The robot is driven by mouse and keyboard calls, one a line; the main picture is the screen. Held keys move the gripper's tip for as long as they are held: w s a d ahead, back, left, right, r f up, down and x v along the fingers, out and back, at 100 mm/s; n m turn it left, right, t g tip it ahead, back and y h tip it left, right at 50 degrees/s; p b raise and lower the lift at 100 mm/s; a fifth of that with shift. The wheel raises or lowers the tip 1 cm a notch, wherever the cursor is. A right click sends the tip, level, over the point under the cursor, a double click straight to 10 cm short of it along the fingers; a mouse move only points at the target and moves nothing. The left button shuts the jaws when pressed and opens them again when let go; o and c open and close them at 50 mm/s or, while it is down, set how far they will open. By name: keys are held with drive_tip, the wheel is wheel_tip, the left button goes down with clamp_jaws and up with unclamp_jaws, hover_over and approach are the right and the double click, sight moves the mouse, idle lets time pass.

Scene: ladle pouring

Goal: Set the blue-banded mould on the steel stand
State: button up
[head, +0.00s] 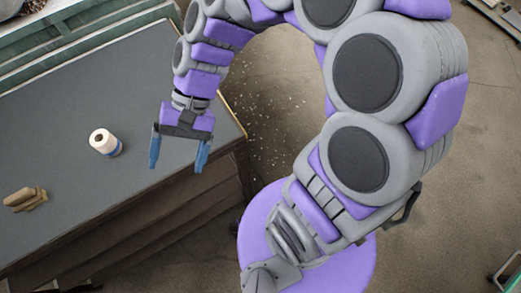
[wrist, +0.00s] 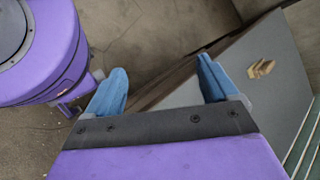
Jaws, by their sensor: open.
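The wrist view shows the open fingers (wrist: 161,66) over the bench edge and floor, with no mould in sight. I cannot make out a steel stand in either view.
The bench (head: 70,95) has much clear top around the mould. A small tan wooden-looking piece (head: 25,199) lies at its left; it also shows in the wrist view (wrist: 262,69). A green-edged container (head: 50,38) is at the upper left. Pale specks litter the floor (head: 275,115).

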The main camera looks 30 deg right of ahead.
drive_tip(key=s+d+n+t+h, duration=0.1)
drive_tip(key=s+d+t+h, duration=0.1)
drive_tip(key=d, duration=0.7)
drive_tip(key=s+d+n+t+h, duration=0.1)
drive_tip(key=s+d+h, duration=0.4)
drive_tip(key=d, duration=0.5)
drive_tip(key=shift+s+t, duration=0.6)
drive_tip(key=shift+s, duration=0.4)
drive_tip(key=shift+a, duration=0.1)
